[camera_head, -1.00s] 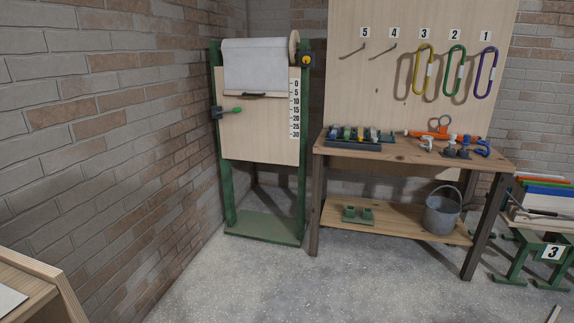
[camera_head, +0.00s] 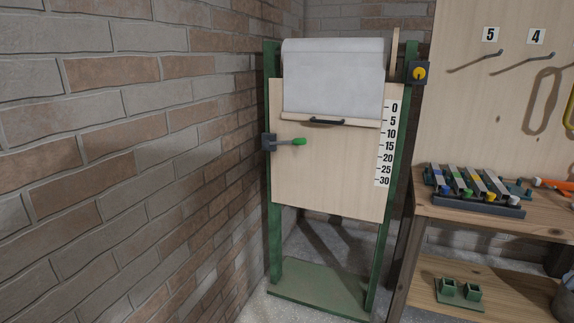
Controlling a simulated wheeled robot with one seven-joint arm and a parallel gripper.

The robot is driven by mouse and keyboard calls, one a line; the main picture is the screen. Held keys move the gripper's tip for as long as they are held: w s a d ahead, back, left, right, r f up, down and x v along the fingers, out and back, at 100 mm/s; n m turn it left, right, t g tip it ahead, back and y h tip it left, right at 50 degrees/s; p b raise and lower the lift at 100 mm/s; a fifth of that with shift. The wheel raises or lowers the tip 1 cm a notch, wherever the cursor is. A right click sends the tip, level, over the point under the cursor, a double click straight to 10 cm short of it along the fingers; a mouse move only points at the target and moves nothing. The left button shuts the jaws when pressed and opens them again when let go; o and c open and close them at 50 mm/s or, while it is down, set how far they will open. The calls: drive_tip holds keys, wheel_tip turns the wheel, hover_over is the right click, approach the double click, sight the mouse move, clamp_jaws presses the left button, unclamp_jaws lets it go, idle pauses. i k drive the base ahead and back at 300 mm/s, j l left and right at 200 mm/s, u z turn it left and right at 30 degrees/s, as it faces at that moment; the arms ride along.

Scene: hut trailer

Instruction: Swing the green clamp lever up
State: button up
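The green clamp lever (camera_head: 299,142) sticks out to the right from a dark clamp block (camera_head: 268,142) on the left post of a green stand (camera_head: 273,230). The lever lies about level, with its green knob in front of the wooden board (camera_head: 325,180). A white sheet (camera_head: 332,80) hangs over the upper board, ending in a wooden bar with a dark handle (camera_head: 327,121). A number scale (camera_head: 387,145) from 0 to 30 runs down the board's right side. My gripper is not in view.
A brick wall (camera_head: 130,140) runs close along the left. A wooden workbench (camera_head: 470,222) with a rack of coloured-ended tools (camera_head: 475,190) stands on the right. A dark box with a yellow knob (camera_head: 419,72) sits on the right post. The stand's green base (camera_head: 320,290) rests on the floor.

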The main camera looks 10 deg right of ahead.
sight(303, 141)
drive_tip(key=i+j, duration=0.15)
drive_tip(key=i, duration=0.3)
drive_tip(key=i+j, duration=0.1)
drive_tip(key=i, duration=0.4)
drive_tip(key=i+l+u, duration=0.1)
drive_tip(key=i+l, duration=0.3)
drive_tip(key=i, duration=0.15)
drive_tip(key=i+l+u, duration=0.1)
drive_tip(key=i+l, duration=0.35)
drive_tip(key=i, duration=0.1)
